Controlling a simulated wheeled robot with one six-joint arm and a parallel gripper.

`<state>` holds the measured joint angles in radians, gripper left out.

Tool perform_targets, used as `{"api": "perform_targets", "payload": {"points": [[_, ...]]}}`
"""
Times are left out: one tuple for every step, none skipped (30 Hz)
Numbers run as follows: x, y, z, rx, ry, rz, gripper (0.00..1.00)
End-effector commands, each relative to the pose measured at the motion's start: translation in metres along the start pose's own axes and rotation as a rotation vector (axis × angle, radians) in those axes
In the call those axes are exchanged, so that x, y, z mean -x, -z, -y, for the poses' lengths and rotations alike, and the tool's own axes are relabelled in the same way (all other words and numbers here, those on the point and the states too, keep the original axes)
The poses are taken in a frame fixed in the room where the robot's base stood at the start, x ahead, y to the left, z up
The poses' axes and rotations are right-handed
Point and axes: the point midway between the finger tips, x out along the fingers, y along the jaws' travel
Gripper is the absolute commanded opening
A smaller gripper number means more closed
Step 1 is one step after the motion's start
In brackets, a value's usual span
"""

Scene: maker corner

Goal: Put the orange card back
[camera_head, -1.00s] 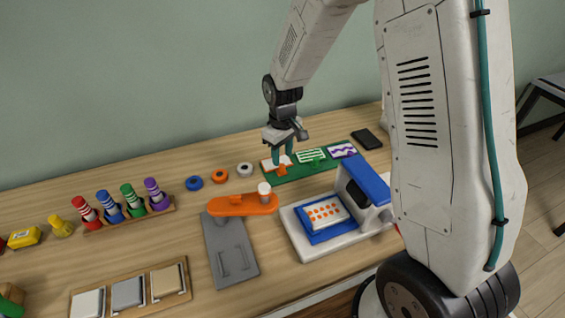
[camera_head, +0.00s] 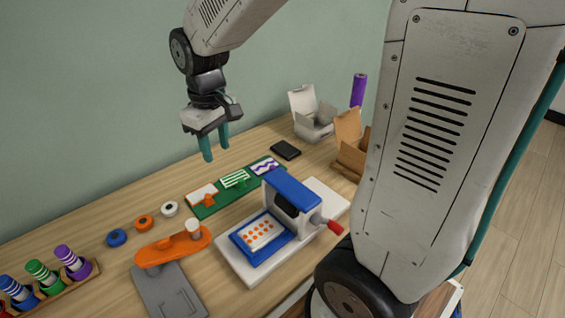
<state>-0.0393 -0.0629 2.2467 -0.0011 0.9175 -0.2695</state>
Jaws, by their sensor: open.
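My gripper (camera_head: 215,153) is open and empty, raised in the air above and behind the green rack (camera_head: 210,209). A white card with an orange tab (camera_head: 200,192) lies at the rack's left end. A green-striped card (camera_head: 235,179) lies in the middle and a purple-wave card (camera_head: 265,166) at the right end. A white card with orange dots (camera_head: 259,234) lies on the blue bed (camera_head: 279,246) of the white-and-blue press (camera_head: 292,187). Any print on the orange-tabbed card is too small to tell.
The press has a red handle (camera_head: 329,226) at its right. An orange arm-shaped tool (camera_head: 172,248) sits on a grey plate (camera_head: 166,291). Several rings lie left of the rack, with a black slab (camera_head: 286,150) and open boxes (camera_head: 312,119) to the right. Striped bottles (camera_head: 74,262) stand front left.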

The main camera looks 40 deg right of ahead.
Motion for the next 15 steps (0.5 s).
{"api": "perform_targets", "payload": {"points": [[0.017,-0.02,0.004,-0.027,-0.005,-0.016,0.4],[0.025,-0.032,0.006,-0.045,-0.006,-0.018,0.4],[0.035,-0.047,0.009,-0.069,-0.007,-0.024,0.4],[0.042,-0.059,0.012,-0.087,-0.008,-0.029,0.4],[0.047,-0.071,0.014,-0.105,-0.009,-0.032,0.4],[0.054,-0.087,0.018,-0.128,-0.01,-0.038,0.4],[0.059,-0.099,0.021,-0.146,-0.011,-0.042,0.4],[0.063,-0.111,0.024,-0.163,-0.012,-0.046,0.4],[0.067,-0.126,0.027,-0.186,-0.013,-0.052,0.4],[0.07,-0.137,0.03,-0.201,-0.013,-0.054,0.4],[0.072,-0.146,0.033,-0.218,-0.014,-0.058,0.4],[0.073,-0.159,0.036,-0.236,-0.015,-0.061,0.4],[0.074,-0.167,0.038,-0.25,-0.015,-0.065,0.4],[0.075,-0.175,0.04,-0.261,-0.015,-0.066,0.4],[0.075,-0.183,0.042,-0.275,-0.016,-0.07,0.4]]}}
